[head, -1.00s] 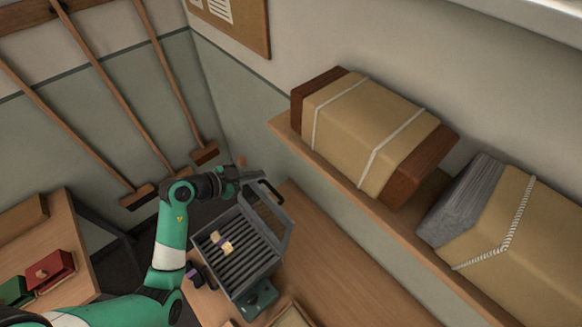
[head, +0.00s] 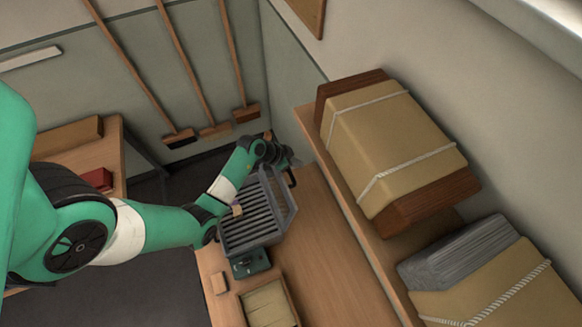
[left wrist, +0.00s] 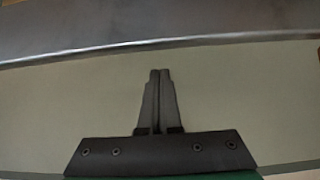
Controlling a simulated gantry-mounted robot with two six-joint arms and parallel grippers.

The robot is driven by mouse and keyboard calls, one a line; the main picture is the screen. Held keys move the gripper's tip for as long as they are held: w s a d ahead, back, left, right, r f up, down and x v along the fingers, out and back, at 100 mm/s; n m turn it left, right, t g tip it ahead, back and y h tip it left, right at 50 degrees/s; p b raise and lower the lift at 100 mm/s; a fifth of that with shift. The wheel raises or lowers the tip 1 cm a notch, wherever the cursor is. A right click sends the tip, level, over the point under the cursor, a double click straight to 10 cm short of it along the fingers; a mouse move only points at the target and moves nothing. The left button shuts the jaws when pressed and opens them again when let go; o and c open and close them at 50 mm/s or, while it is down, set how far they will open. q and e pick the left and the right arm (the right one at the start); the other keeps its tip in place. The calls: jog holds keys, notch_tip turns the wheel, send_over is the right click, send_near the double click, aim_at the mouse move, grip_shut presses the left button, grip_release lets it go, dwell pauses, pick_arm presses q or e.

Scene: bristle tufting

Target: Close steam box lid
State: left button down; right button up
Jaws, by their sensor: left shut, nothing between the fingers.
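The grey steam box (head: 248,232) stands on the bench with its slatted inside showing. Its lid (head: 284,208) is open, raised along the far right side, with a dark handle (head: 291,178) at its top. My left gripper (head: 288,162) is beside the upper end of the lid; in the head view I cannot tell whether it touches. In the left wrist view, my left gripper's fingers (left wrist: 160,76) are shut with nothing between them. A grey metal edge (left wrist: 160,38), probably the lid's, runs across beyond the fingertips. My right gripper is not in view.
A small pale block (head: 237,211) lies on the slats. A tray (head: 268,305) and a small wooden block (head: 219,283) lie in front of the box. A wall shelf (head: 352,212) with wrapped bundles (head: 390,145) is at right. The bench (head: 335,270) right of the box is clear.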

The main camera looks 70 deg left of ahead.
aim_at(281, 183)
pick_arm(q)
jog(key=s+f, duration=0.1)
jog(key=s+p, duration=0.1)
jog(key=shift+s+f, duration=0.3)
jog(key=shift+f, duration=0.05)
jog(key=shift+w+d, duration=0.1)
